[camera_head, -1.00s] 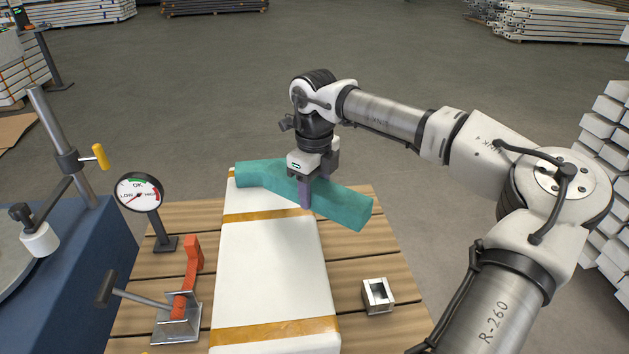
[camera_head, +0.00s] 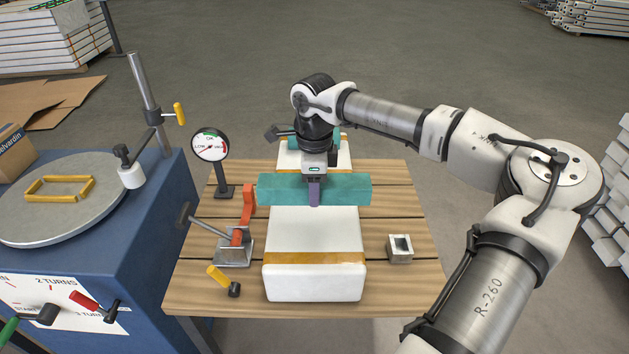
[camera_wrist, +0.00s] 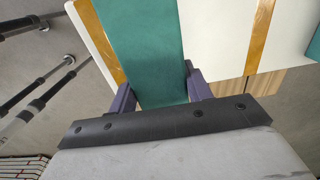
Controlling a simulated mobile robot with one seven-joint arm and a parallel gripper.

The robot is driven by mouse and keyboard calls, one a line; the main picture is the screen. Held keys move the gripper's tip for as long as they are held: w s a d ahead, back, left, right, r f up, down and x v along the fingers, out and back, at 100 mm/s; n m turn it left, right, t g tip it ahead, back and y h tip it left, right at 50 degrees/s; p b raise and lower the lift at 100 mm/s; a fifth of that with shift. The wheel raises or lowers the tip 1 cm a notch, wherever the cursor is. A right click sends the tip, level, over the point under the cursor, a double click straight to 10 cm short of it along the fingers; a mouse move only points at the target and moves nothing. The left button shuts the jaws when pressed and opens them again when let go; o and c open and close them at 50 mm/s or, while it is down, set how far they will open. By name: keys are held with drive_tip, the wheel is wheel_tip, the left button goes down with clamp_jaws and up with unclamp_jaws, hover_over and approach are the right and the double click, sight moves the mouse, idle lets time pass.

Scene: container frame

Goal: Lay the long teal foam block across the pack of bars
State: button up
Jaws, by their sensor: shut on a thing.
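The pack of bars (camera_head: 315,228) is a long white wrapped bundle with orange bands, lying lengthwise on a slatted wooden table. The long teal foam block (camera_head: 345,190) lies crosswise over it, overhanging both sides. Whether it touches the pack or hangs just above is unclear. My gripper (camera_head: 314,190) is shut on the block near its middle. In the wrist view the block (camera_wrist: 145,45) is between the purple fingers of my gripper (camera_wrist: 160,95). Another teal piece (camera_head: 292,143) shows at the pack's far end, partly hidden behind my wrist.
An orange-handled clamp tool (camera_head: 236,240) and a dial gauge (camera_head: 210,146) stand left of the pack, close to the block's left end. A small metal seal box (camera_head: 400,248) sits right. A yellow-handled tool (camera_head: 222,281) lies front left. A blue turntable machine (camera_head: 150,215) stands left.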

sight(314, 222)
drive_tip(key=shift+f+b, duration=2)
drive_tip(key=shift+f, duration=1.45)
drive_tip(key=shift+f+b, duration=0.5)
drive_tip(key=shift+f, duration=0.15)
drive_tip(key=o, duration=1)
drive_tip(key=shift+r, duration=0.15)
